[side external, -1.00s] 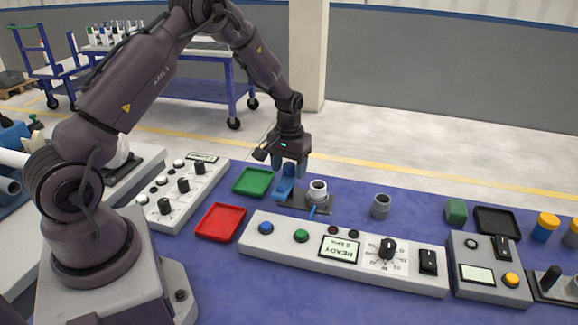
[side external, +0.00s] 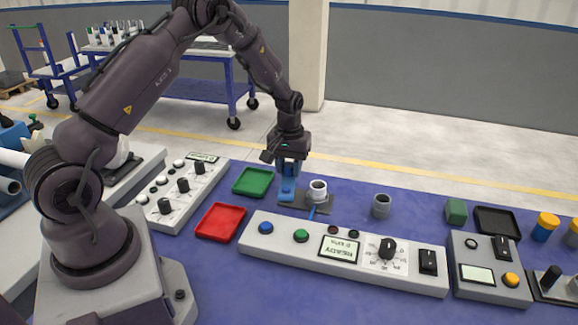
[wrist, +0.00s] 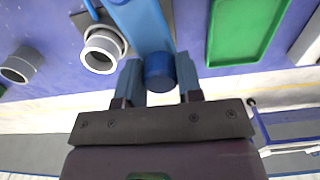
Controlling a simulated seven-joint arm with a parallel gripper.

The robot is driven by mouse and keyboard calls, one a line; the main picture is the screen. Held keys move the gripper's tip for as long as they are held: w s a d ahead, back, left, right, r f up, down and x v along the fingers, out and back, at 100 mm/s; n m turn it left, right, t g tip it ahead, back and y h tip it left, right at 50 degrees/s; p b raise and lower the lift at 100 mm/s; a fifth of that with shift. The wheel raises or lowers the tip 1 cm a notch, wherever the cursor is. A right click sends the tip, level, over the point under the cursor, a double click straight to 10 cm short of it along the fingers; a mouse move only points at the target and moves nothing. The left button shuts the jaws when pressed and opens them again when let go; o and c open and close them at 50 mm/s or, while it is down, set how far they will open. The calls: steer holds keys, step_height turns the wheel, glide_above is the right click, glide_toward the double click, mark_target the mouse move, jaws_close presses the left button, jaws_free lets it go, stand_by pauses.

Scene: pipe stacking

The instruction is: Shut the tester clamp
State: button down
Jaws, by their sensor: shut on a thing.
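The tester clamp has a blue lever (side external: 287,190) with a round knob, on a dark base plate (side external: 322,210). A light grey pipe piece (side external: 317,190) stands upright on that plate, just right of the lever. In the wrist view the lever (wrist: 146,25) runs from the top edge to its round knob (wrist: 160,72) between my fingers. My gripper (side external: 289,175) is shut on the knob end, with one blue finger on each side in the wrist view (wrist: 160,82). The lever's far end and pivot are cut off there.
A green tray (side external: 254,182) and a red tray (side external: 220,222) lie to the left. A control panel (side external: 340,250) with a READY display lies in front. Another grey pipe piece (side external: 381,206) stands to the right, with clear blue mat around it.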

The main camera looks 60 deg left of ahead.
steer(key=n, duration=0.4)
steer(key=shift+n, duration=0.3)
steer(key=n, duration=0.3)
steer(key=shift+n, duration=0.3)
steer(key=n, duration=0.4)
steer(key=shift+n, duration=1.7)
steer(key=c, duration=0.8)
jaws_free()
step_height(320, 180, up, 13)
